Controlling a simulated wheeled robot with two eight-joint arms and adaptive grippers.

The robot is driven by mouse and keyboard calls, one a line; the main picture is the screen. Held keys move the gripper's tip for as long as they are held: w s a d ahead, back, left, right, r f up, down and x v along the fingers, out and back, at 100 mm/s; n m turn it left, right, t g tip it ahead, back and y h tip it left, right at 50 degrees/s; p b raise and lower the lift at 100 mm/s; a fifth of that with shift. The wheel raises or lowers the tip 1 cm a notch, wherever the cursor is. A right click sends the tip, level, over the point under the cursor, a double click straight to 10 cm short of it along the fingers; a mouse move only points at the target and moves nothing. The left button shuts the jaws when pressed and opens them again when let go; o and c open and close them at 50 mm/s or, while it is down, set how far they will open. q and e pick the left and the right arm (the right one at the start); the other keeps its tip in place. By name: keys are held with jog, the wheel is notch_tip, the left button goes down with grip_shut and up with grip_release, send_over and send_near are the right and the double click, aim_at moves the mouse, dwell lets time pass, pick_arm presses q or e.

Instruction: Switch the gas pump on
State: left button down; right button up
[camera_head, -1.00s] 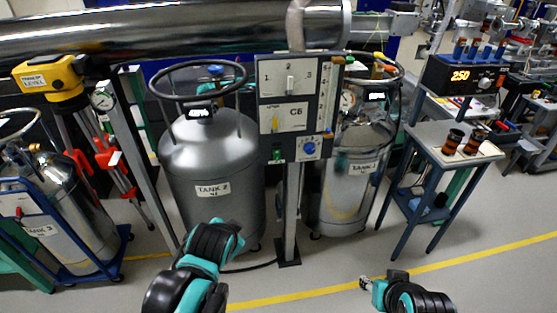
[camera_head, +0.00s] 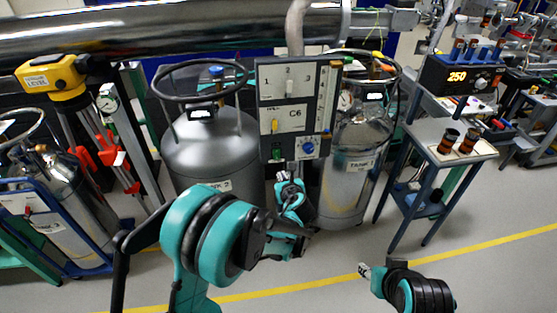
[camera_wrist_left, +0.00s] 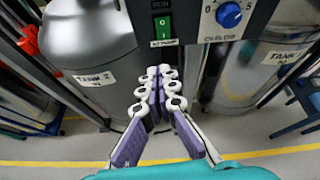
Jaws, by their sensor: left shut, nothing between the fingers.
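A grey control panel (camera_head: 290,145) stands on a post between two tanks. Near its lower left is a green rocker switch (camera_head: 277,155), also in the left wrist view (camera_wrist_left: 163,27), with a small label below it that seems to read "PUMP". I cannot tell which way the rocker is pressed. My left gripper (camera_head: 284,177) is just below the panel's lower edge, beneath the switch and apart from it. In the left wrist view its fingers (camera_wrist_left: 160,73) are together and empty. My right gripper (camera_head: 364,270) is low at the right, over the floor, too small to read.
Beside the switch is a blue knob (camera_head: 308,148); above are a yellow lever (camera_head: 274,126) and a white selector lever (camera_head: 289,88). Tank 2 (camera_head: 205,150) is left of the post, another tank (camera_head: 350,165) right. A small table (camera_head: 470,150) stands farther right. Front floor is clear.

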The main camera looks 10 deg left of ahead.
pick_arm(q)
jog(key=shift+w+d+f+m, duration=0.35)
jog(key=shift+d+m, duration=0.1)
jog(key=shift+m, duration=0.15)
jog(key=b, duration=0.4)
send_near(277, 159)
jog(key=shift+x, duration=3.25)
